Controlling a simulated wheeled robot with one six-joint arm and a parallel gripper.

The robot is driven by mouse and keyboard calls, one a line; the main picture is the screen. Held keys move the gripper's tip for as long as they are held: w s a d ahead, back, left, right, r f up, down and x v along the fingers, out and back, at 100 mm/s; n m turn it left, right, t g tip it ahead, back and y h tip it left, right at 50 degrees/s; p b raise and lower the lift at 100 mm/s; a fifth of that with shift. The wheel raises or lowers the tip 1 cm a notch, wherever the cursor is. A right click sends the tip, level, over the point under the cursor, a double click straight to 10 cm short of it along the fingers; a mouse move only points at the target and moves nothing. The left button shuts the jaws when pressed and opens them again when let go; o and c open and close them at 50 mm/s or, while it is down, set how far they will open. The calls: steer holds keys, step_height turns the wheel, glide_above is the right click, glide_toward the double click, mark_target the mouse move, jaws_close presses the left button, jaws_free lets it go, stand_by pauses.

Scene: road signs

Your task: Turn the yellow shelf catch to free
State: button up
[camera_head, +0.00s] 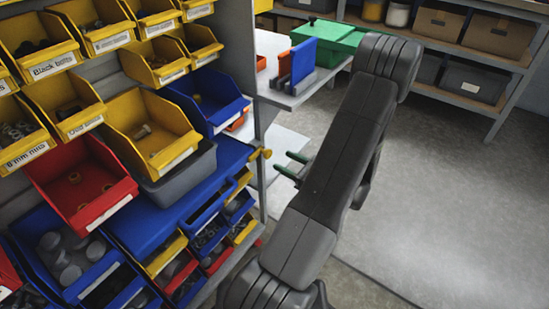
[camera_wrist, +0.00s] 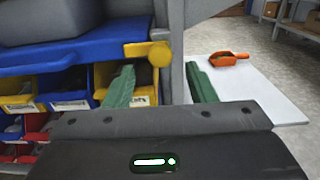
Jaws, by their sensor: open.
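The yellow shelf catch (camera_head: 262,153) sits on the shelf's upright post, at the front edge of the blue shelf board. In the wrist view, the catch (camera_wrist: 158,53) shows a round knob with a short bar lying about level to the left, over the end of the blue board (camera_wrist: 75,47). My gripper (camera_head: 293,165) has green fingers and is just right of the catch in the head view, apart from it. In the wrist view, my gripper (camera_wrist: 160,75) is open and empty, with the catch between and beyond the two fingertips.
Yellow, red and blue bins (camera_head: 152,130) fill the rack on the left. Small bins (camera_wrist: 75,85) stand below the blue board. An orange scoop (camera_wrist: 228,59) lies on a white surface (camera_wrist: 255,85) right of the post. The floor (camera_head: 455,185) at right is clear.

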mark_target(270, 154)
steer(key=shift+b+x, duration=0.3)
steer(key=shift+x, duration=2.25)
steer(key=c, duration=0.9)
steer(key=shift+c, duration=0.2)
